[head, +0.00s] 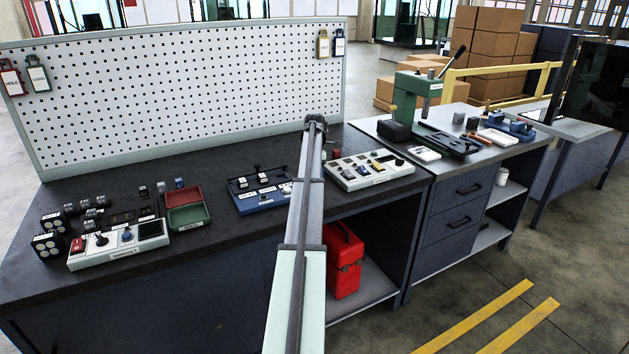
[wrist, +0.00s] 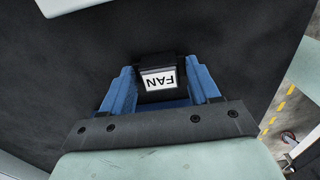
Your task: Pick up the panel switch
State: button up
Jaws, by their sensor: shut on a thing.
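The panel switch (wrist: 160,78) is a dark block with a white label reading FAN, upside down in the wrist view. My gripper (wrist: 162,88) is shut on it, with a blue finger on each side. Dark worktop shows beyond the switch in that view; the gap between them cannot be judged. In the head view my arm reaches over the bench, and it hides the fingers and the held switch.
On the bench stand a blue tray with switches (head: 250,207), a white panel (head: 340,177), a control box (head: 90,262) and an open red-and-green box (head: 189,217). Several small dark parts lie at the left. A pegboard (head: 190,85) rises behind. Bare worktop (head: 225,245) shows in front.

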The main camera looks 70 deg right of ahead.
jog(key=shift+c, duration=0.3)
notch_tip(320, 180, up, 14)
dwell(0.9)
